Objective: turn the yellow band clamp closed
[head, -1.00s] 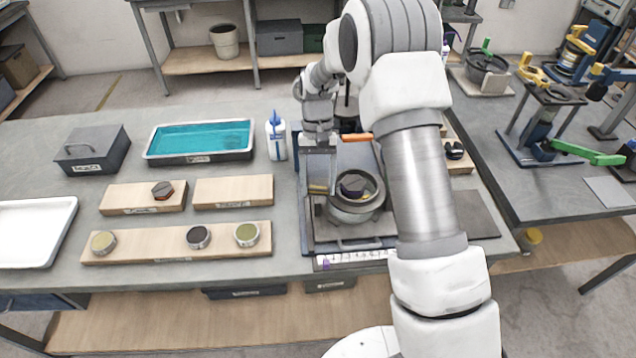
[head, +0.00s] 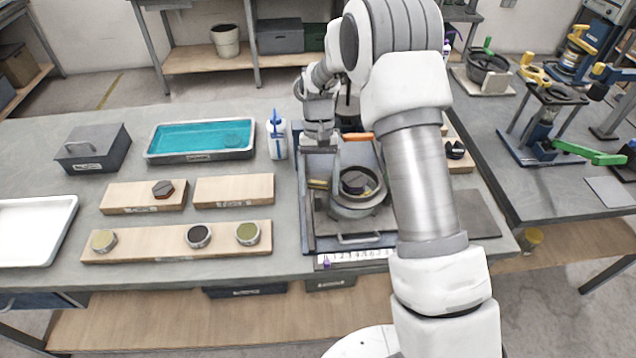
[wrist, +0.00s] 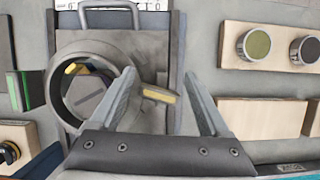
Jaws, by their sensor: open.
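The round metal clamp body (head: 360,192) sits on a grey plate in the blue-edged station. A dark hexagonal piece (head: 358,181) lies inside its ring, and it also shows in the wrist view (wrist: 90,92). A lever with a yellow stripe (wrist: 158,95) sticks out from the ring's right side in the wrist view. In the head view the yellow part (head: 317,184) shows left of the ring. My gripper (wrist: 166,88) is open, with one finger on each side of the lever. The left finger overlaps the ring's edge in view. I cannot tell whether either finger touches the lever.
A metal handle (head: 360,238) stands at the station's front edge. A white bottle (head: 277,138) is close on the left. My arm covers the station's right part.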

